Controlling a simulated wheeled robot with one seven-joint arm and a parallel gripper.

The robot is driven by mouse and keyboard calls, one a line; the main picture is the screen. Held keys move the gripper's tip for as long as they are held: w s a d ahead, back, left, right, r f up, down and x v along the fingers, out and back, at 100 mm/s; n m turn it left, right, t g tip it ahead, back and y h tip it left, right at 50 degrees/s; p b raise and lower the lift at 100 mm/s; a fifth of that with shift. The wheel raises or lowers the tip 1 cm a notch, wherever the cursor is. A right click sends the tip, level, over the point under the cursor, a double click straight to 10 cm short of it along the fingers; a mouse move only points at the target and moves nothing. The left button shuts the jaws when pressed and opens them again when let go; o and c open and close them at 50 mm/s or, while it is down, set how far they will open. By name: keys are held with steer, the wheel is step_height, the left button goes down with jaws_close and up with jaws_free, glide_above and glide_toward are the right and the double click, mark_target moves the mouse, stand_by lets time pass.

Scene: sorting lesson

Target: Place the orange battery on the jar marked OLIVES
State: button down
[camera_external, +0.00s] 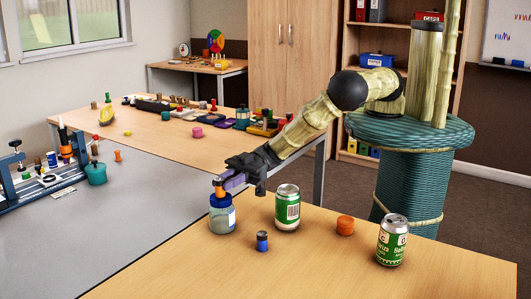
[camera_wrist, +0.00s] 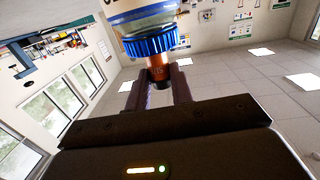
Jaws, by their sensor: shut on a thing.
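The orange battery (camera_external: 219,188) is upright between the fingers of my gripper (camera_external: 228,183), right above the blue lid of a glass jar (camera_external: 222,216) on the near table. In the wrist view the battery (camera_wrist: 158,70) is held between the two dark fingers (camera_wrist: 157,88), and its end meets the ribbed blue lid of the jar (camera_wrist: 150,44). The battery appears to touch the lid. The jar is upright with a pale label; its lettering is not readable in either view, so I cannot confirm OLIVES.
A green can (camera_external: 287,209) stands close right of the jar. A small blue battery (camera_external: 262,241), an orange round piece (camera_external: 345,225) and another green can (camera_external: 391,241) stand further right. The near table (camera_external: 300,268) is bare toward its front.

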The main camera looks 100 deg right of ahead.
steer(key=c, duration=1.2)
jaws_free()
steer(key=shift+f, duration=0.1)
steer(key=shift+c, duration=0.2)
steer(key=shift+s+d, duration=0.1)
steer(key=b+v, duration=0.3)
steer(key=v, duration=0.8)
steer(key=shift+s+d, duration=0.25)
steer(key=shift+s, duration=0.05)
